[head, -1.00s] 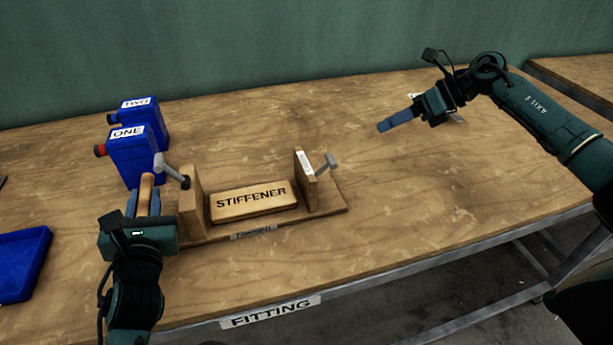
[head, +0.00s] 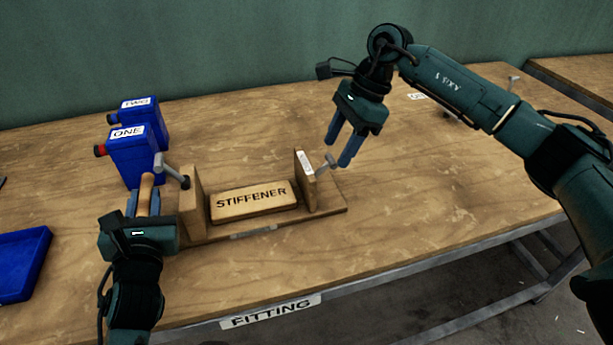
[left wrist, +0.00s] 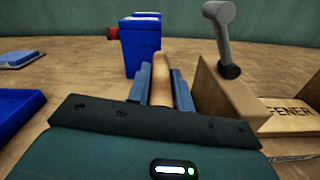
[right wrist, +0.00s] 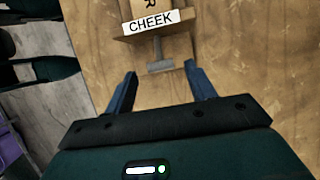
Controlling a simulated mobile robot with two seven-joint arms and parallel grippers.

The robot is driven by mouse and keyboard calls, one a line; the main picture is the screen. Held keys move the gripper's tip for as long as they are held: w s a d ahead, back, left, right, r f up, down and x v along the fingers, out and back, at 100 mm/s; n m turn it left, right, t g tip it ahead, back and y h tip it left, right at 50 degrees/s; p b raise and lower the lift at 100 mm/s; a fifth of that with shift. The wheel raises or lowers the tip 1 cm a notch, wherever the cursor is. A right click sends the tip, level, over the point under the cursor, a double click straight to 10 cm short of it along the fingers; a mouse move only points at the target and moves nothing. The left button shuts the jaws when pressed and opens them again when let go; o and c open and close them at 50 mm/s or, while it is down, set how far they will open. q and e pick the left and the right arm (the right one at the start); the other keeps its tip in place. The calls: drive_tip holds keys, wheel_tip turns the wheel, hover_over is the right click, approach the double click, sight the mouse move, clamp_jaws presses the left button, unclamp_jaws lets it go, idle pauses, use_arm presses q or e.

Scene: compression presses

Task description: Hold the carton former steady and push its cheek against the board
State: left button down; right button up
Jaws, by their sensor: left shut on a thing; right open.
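The carton former (head: 225,232) is a wooden base with a fixed block (head: 191,205) at left and an upright cheek (head: 307,182) at right. A board marked STIFFENER (head: 252,202) lies between them; I cannot tell whether the cheek touches it. The cheek's label shows in the right wrist view (right wrist: 151,23). A grey T-handle (head: 328,162) sticks out from the cheek's outer side. My left gripper (head: 148,198) is shut on a wooden grip (left wrist: 160,80) left of the block. My right gripper (head: 339,153) is open, pointing down by the T-handle, which shows between its fingers (right wrist: 160,68).
Blue containers marked ONE (head: 132,160) and TWO (head: 152,118) stand behind the former. A grey lever (head: 172,172) tops the fixed block. A blue tray (head: 22,262) lies at left.

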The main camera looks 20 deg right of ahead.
sight(332, 158)
drive_tip(key=shift+x, duration=3.05)
drive_tip(key=shift+c, duration=0.5)
drive_tip(key=shift+r, duration=0.1)
drive_tip(key=c, duration=1)
